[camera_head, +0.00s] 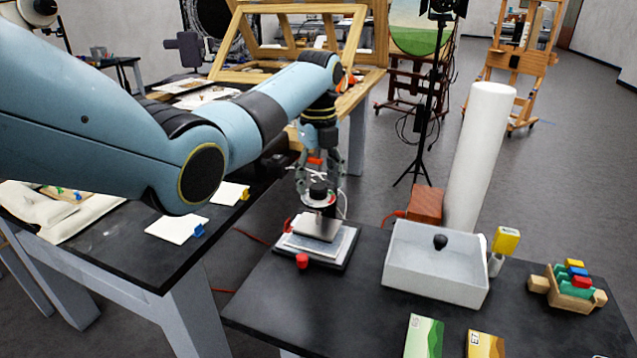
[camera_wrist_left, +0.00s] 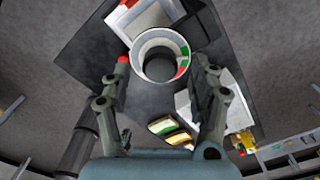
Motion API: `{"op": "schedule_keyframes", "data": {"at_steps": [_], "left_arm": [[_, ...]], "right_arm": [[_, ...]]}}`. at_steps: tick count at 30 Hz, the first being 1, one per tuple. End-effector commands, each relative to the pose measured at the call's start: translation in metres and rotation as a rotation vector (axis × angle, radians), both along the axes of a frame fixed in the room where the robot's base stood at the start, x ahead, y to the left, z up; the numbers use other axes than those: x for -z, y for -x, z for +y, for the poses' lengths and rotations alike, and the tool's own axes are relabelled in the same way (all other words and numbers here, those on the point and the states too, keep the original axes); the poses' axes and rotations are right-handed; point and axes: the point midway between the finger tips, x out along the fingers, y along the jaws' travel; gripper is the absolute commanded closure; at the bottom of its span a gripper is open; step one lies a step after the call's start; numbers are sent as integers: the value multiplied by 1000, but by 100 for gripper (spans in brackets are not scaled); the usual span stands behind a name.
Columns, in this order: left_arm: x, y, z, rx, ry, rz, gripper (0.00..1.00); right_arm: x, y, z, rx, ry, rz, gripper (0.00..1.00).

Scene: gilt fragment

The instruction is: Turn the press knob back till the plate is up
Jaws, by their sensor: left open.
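The press (camera_head: 345,258) stands at the back left of the near black table. Its black knob (camera_head: 319,191) sits on top, with a white dial ring around it that has red and green marks. The knob also shows in the left wrist view (camera_wrist_left: 159,67), inside the white ring. The grey press plate (camera_head: 316,229) is below, close over a pale sheet; I cannot tell the gap. My left gripper (camera_head: 319,178) points down over the knob, open, with a finger on each side. I cannot tell whether the fingers touch it. My right gripper is not in view.
A small red cap (camera_head: 302,261) is at the press's front. A white tray (camera_head: 435,280) with a dark ball-like piece stands to the right, before a white roll (camera_head: 478,155). A wooden rack (camera_head: 568,290) is farther right. Two cards lie in front.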

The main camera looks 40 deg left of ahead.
Motion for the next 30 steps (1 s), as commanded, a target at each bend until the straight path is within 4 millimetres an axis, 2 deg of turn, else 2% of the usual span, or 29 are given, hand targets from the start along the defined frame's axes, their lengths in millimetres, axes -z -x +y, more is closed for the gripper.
{"op": "schedule_keyframes", "data": {"at_steps": [5,14,26,30], "left_arm": [[15,0,0,0,1,0,39],[17,0,0,0,0,-1,40],[17,0,0,-1,0,-1,92],[16,0,0,-4,0,-1,94]], "right_arm": [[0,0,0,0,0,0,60],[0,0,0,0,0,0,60],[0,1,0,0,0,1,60],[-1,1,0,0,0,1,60]]}}
